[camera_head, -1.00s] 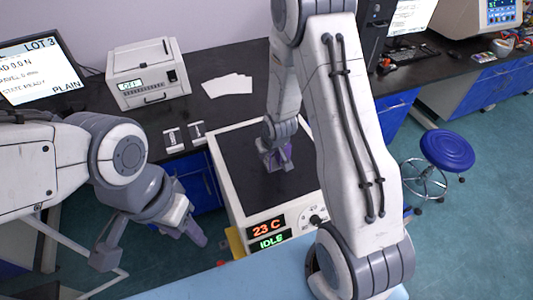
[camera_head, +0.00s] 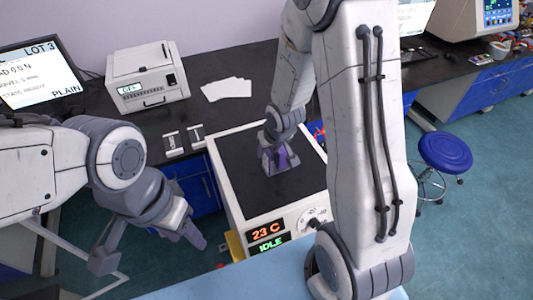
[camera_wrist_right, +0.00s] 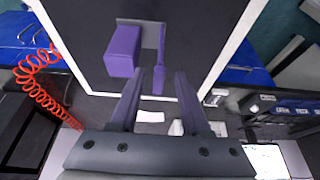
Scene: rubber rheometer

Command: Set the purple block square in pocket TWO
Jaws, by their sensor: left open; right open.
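The purple block (camera_wrist_right: 122,52) shows in the right wrist view on the black top of the instrument. A grey piece (camera_wrist_right: 151,36) touches its side, and a narrow purple part (camera_wrist_right: 158,78) shows further right. I cannot tell whether that part belongs to the block. My right gripper (camera_wrist_right: 160,73) is open, its fingertips close to these parts. In the head view, my right gripper (camera_head: 278,165) is over the top, with purple (camera_head: 284,157) partly hidden by its fingers. My left gripper (camera_head: 150,250) is open and empty, left of the instrument. No pocket label is readable.
The instrument's black top (camera_head: 240,165) has a white rim and is mostly bare. Two small light fixtures (camera_head: 185,140) and white cards (camera_head: 227,88) lie on the bench.

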